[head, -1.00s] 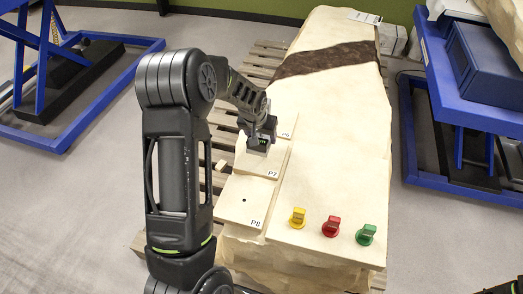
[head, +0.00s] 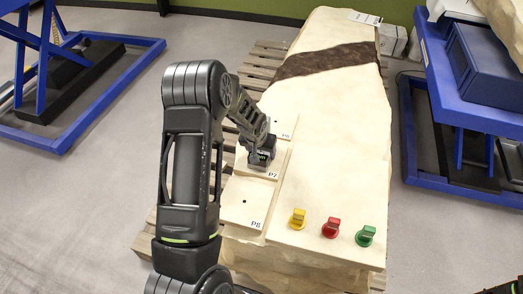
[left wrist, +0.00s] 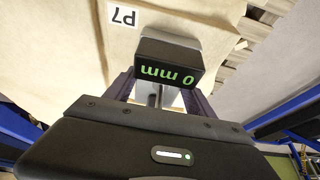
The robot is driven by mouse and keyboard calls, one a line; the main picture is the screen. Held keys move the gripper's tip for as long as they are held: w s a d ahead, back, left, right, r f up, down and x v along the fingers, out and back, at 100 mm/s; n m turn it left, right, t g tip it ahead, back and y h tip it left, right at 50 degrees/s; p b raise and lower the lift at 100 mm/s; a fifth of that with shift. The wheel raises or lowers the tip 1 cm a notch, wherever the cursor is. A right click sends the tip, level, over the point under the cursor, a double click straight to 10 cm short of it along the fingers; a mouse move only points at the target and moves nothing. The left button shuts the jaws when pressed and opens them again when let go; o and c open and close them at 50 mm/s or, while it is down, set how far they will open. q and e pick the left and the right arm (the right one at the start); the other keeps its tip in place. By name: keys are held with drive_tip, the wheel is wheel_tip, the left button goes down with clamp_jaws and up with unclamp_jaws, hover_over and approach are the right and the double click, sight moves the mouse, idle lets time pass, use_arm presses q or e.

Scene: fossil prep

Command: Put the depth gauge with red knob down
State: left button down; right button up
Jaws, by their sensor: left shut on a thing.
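A depth gauge (head: 262,158) with a dark body and a green-lit display is at the step marked P7 (head: 281,160) on the pale slab. In the left wrist view the gauge (left wrist: 168,66) reads "0 mm" and has a grey base next to the P7 label. My left gripper (left wrist: 158,95) is shut on the gauge's stem; it also shows above P7 in the head view (head: 260,142). Whether the base rests flat on the step, I cannot tell. No red knob shows on the held gauge.
Yellow (head: 298,218), red (head: 331,227) and green (head: 365,236) knob-like pieces stand on the slab's front. Steps P6 (head: 284,126) and P8 (head: 240,205) flank P7, each with a small hole. A blue lift table (head: 440,95) stands at right.

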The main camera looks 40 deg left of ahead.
use_arm(q)
drive_tip(key=shift+w+r, duration=0.1)
drive_tip(key=c, duration=0.8)
unclamp_jaws()
drive_tip(key=shift+f, duration=0.2)
drive_tip(key=o, duration=0.5)
drive_tip(key=shift+r, duration=0.1)
drive_tip(key=shift+r, duration=0.15)
drive_tip(key=v, duration=1.2)
drive_tip(key=shift+d+b, duration=0.1)
drive_tip(key=shift+b, duration=0.2)
